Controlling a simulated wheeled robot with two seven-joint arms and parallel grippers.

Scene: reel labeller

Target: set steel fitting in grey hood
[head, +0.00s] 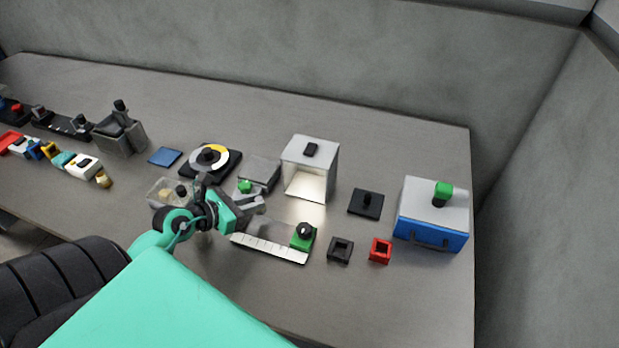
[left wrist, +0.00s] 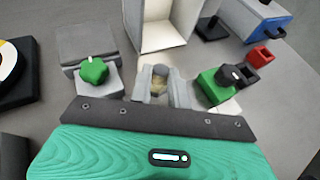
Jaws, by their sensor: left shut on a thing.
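The grey hood (head: 322,152) is a box with an open, lit front and a black piece on its top. In the left wrist view the hood (left wrist: 189,25) stands just beyond my fingertips. My left gripper (head: 256,204) is in front of the hood and to its left, above the table. In the left wrist view my left gripper (left wrist: 160,86) is shut on a small fitting (left wrist: 159,84), grey with a brownish tint, which I take as the steel fitting. The fingers partly hide it. My right gripper is not in view.
A grey unit with a green knob (left wrist: 95,70) stands left of the fingers. A ruler-like strip (head: 270,248) with a green block (head: 303,239) lies in front. Black (head: 340,250) and red (head: 380,250) square holders and a blue-white box (head: 430,214) stand to the right.

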